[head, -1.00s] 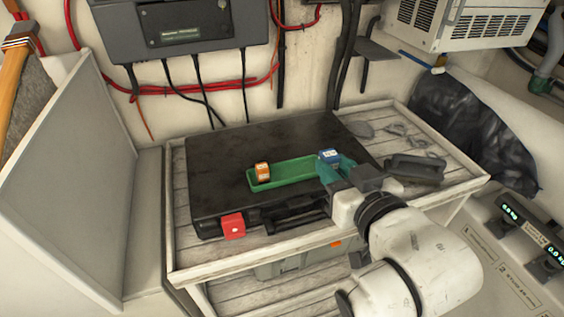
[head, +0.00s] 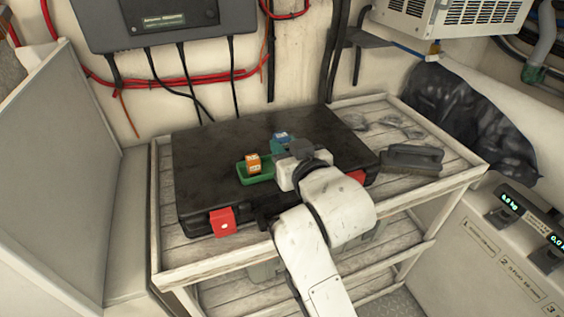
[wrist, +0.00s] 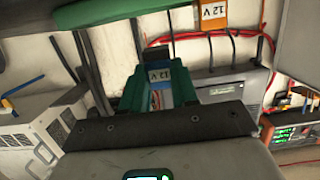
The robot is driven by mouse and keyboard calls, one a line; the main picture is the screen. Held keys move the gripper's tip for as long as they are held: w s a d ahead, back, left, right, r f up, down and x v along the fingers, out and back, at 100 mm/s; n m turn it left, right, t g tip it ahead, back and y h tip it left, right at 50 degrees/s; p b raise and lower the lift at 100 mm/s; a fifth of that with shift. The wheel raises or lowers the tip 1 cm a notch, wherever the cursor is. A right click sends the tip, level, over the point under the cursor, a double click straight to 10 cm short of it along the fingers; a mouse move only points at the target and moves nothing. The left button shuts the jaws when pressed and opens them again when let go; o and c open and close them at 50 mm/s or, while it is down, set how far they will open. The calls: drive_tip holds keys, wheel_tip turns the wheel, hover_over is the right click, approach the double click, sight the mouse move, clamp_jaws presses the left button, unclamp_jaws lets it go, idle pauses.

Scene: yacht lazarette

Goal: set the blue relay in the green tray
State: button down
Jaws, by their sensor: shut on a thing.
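The blue relay (head: 281,136) is held in my gripper (head: 283,143), pinched between green fingers. In the wrist view the relay (wrist: 160,76) shows its 12 V label between the fingers. The green tray (head: 243,178) lies on the black case. Its left end shows, and my gripper and wrist hide its right part. An orange relay (head: 253,163) stands in the left end of the tray. The blue relay is right of and behind the orange one. I cannot tell its height above the tray. The orange relay (wrist: 213,12) also shows at the top of the wrist view.
The black case (head: 205,150) with red latches (head: 222,222) sits on a slatted wooden bench (head: 170,255). A dark-handled brush (head: 412,158) lies to the right. A charger with hanging cables (head: 150,22) is on the wall behind. A grey panel (head: 60,180) stands left.

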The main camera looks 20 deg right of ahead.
drive_tip(key=shift+w+a+f, duration=0.15)
drive_tip(key=shift+w+f, duration=0.6)
drive_tip(key=shift+f, duration=1.7)
drive_tip(key=shift+f, duration=0.1)
drive_tip(key=shift+f, duration=0.25)
drive_tip(key=c, duration=1.2)
unclamp_jaws()
drive_tip(key=shift+c, duration=0.2)
drive_tip(key=o, duration=0.4)
drive_tip(key=shift+f, duration=0.1)
